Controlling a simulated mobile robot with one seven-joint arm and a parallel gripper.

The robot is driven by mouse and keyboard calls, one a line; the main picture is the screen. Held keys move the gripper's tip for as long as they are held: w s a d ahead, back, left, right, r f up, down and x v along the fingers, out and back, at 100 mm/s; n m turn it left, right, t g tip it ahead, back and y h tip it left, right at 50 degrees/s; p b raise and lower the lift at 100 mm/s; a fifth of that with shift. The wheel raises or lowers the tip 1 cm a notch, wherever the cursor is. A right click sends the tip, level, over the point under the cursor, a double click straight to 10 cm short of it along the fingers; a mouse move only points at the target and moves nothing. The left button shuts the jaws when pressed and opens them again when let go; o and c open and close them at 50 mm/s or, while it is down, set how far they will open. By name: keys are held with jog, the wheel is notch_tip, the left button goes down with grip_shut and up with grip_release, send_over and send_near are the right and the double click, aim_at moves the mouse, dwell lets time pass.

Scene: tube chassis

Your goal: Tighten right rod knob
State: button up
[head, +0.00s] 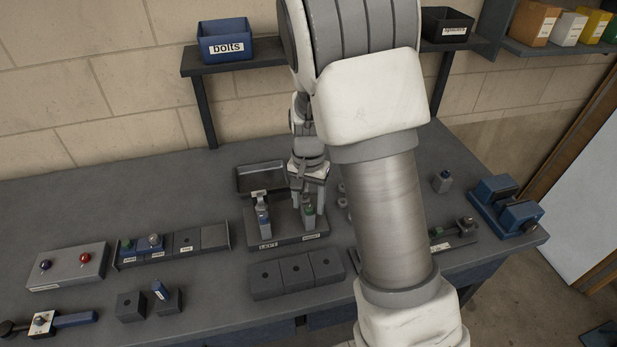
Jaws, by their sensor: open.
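The dark chassis base (285,239) sits on the workbench, with a LEFT label and a second label, hard to read, on its front edge. The left rod (263,217), with a blue part, stands upright on it. The right rod (309,219), with a green part, stands upright on the right side, under my gripper. My gripper (309,203) points down over the right rod, its open fingers on either side of it. The fingers partly hide the rod's top. I cannot tell whether they touch the knob.
A dark tray (261,178) lies behind the chassis, and a row of dark blocks (296,274) in front. A holder (172,246) and a button box (67,267) stand left. A blue vise (507,207) is at right.

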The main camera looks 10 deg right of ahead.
aim_at(309, 208)
notch_tip(309, 208, up, 17)
jog(key=shift+f+p, duration=0.15)
jog(key=shift+p, duration=0.25)
